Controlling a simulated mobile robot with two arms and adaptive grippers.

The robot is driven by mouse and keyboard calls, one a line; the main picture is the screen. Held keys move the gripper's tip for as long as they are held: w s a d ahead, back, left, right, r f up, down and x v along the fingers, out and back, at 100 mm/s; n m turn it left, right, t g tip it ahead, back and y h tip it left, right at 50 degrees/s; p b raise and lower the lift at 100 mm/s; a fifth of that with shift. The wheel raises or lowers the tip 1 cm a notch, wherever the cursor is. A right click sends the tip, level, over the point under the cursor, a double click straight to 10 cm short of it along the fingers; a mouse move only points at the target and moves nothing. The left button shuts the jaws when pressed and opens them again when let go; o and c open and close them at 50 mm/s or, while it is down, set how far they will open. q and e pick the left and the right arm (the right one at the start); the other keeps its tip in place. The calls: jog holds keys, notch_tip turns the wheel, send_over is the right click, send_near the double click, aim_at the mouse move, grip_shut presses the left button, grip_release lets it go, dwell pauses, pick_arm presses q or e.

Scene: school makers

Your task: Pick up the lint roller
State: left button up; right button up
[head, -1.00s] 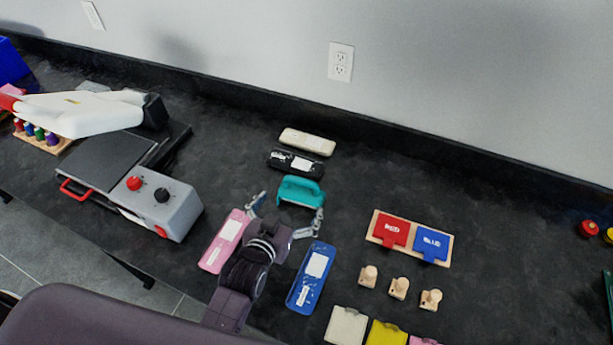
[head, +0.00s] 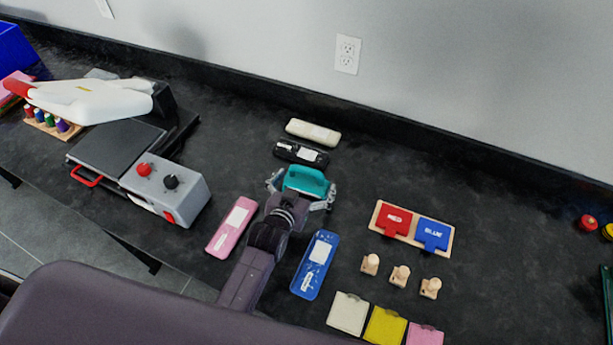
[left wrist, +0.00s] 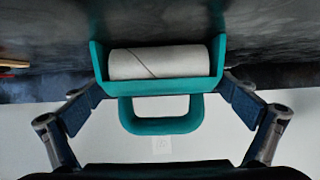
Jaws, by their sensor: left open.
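The lint roller (head: 306,181) is teal and lies on the dark counter in front of the black case. In the left wrist view the lint roller (left wrist: 161,87) shows a white roll in a teal frame with a looped handle toward the camera. My left gripper (head: 301,190) is open, with one finger on each side of the lint roller. In the left wrist view my left gripper's fingers (left wrist: 160,112) flank the handle, with gaps on both sides. My right gripper does not show.
A pink case (head: 232,226) and a blue case (head: 315,265) lie on either side of my left arm. Black (head: 301,153) and cream (head: 313,132) cases lie behind the roller. A heat press (head: 137,167) stands left. Red and blue labelled pieces (head: 412,228) lie right.

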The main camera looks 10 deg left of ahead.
pick_arm(q)
jog(key=c, duration=1.1)
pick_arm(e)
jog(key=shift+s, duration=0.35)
pick_arm(q)
jog(key=shift+r, duration=0.15)
